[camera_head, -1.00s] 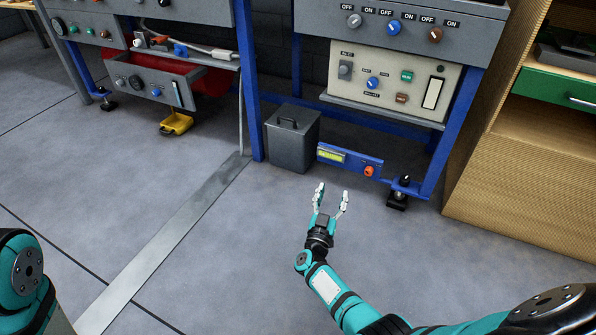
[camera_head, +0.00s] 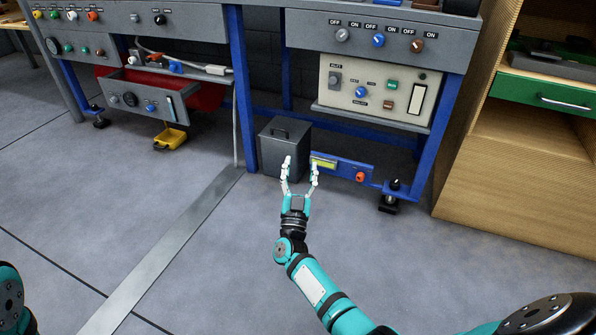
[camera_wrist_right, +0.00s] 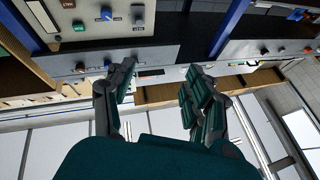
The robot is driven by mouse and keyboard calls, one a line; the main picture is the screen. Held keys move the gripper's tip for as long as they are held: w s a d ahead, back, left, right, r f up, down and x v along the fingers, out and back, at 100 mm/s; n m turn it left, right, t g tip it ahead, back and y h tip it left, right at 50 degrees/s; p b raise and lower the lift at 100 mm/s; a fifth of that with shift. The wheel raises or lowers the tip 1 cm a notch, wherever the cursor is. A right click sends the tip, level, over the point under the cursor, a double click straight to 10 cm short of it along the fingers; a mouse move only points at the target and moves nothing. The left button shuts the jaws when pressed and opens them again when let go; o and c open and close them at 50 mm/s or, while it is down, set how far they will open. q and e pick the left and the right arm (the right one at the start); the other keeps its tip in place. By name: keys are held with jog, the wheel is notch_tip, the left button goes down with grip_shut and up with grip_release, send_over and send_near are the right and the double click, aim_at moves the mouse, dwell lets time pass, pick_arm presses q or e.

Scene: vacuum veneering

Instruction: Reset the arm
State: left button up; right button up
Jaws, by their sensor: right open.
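My right gripper (camera_head: 300,172) is open and empty in the head view. It is held out in front of the workbench, and its fingers overlap the dark grey box and the end of the blue display unit in the picture. I cannot tell how far it is from them. Part of my left arm (camera_head: 12,300) shows at the lower left edge of the head view. My left gripper is out of view.
A dark grey lidded box (camera_head: 283,148) stands on the floor by the blue bench leg (camera_head: 243,95). A blue unit with a yellow display (camera_head: 342,170) is beside it. A wooden cabinet (camera_head: 520,190) stands at right.

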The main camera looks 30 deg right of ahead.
jog(key=shift+a+r, duration=0.1)
jog(key=shift+r, duration=0.1)
dwell(0.4)
